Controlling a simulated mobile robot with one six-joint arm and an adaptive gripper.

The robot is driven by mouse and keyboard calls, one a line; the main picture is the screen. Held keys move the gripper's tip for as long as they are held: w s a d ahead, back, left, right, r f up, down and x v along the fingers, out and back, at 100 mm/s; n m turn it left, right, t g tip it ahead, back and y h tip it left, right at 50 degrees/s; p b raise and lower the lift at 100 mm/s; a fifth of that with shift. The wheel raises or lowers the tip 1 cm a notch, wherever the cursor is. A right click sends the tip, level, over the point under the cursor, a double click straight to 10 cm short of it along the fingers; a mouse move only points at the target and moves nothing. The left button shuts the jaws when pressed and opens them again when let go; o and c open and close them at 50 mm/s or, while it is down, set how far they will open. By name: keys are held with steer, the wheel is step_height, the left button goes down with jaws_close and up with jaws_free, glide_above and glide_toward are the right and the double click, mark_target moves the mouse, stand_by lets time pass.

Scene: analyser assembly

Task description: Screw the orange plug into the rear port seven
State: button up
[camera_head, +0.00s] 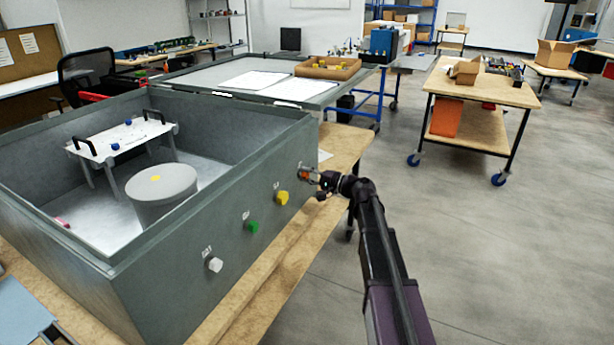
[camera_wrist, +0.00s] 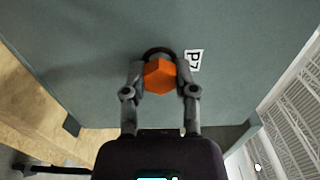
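The orange plug (camera_wrist: 159,77) sits between the fingers of my gripper (camera_wrist: 160,83) in the wrist view, close against the grey box wall. A dark ring, the port (camera_wrist: 152,52), shows just behind the plug, next to a label reading P7 (camera_wrist: 194,60). The fingers touch the plug's sides or nearly so; they look shut on it. In the head view the orange plug (camera_head: 304,174) is small at the right end of the box's side wall, with my gripper (camera_head: 312,176) at it. How deep the plug sits in the port is hidden.
The grey open box (camera_head: 215,240) has yellow (camera_head: 282,197), green (camera_head: 252,227) and white (camera_head: 215,264) plugs along the same wall. A white rack (camera_head: 120,138) and a grey cylinder (camera_head: 162,188) stand inside.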

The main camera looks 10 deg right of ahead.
jaws_close()
steer(key=m, duration=2.4)
steer(key=shift+a, duration=0.1)
stand_by(0.5)
